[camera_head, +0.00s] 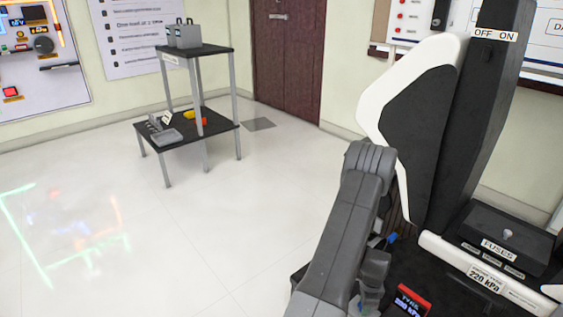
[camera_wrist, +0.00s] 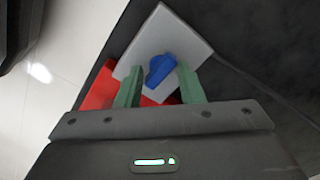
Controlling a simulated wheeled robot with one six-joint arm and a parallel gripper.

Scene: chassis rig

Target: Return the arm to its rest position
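My gripper (camera_wrist: 158,70) shows in the wrist view with its two green fingers apart. A blue knob (camera_wrist: 160,69) on a light grey plate (camera_wrist: 188,35) lies between and just beyond the fingertips. I cannot tell whether the fingers touch the knob. A red part (camera_wrist: 100,88) shows beside the plate. In the head view my grey arm (camera_head: 345,225) is bent, with its elbow raised and its forearm reaching down at the lower middle. My fingers are not clear there.
A black rig with a fuse box (camera_head: 505,236), a white-edged panel (camera_head: 405,115) and a red gauge (camera_head: 412,300) stands close on the right. A two-shelf stand (camera_head: 222,48) stands at the back. The floor (camera_head: 240,220) to the left is clear.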

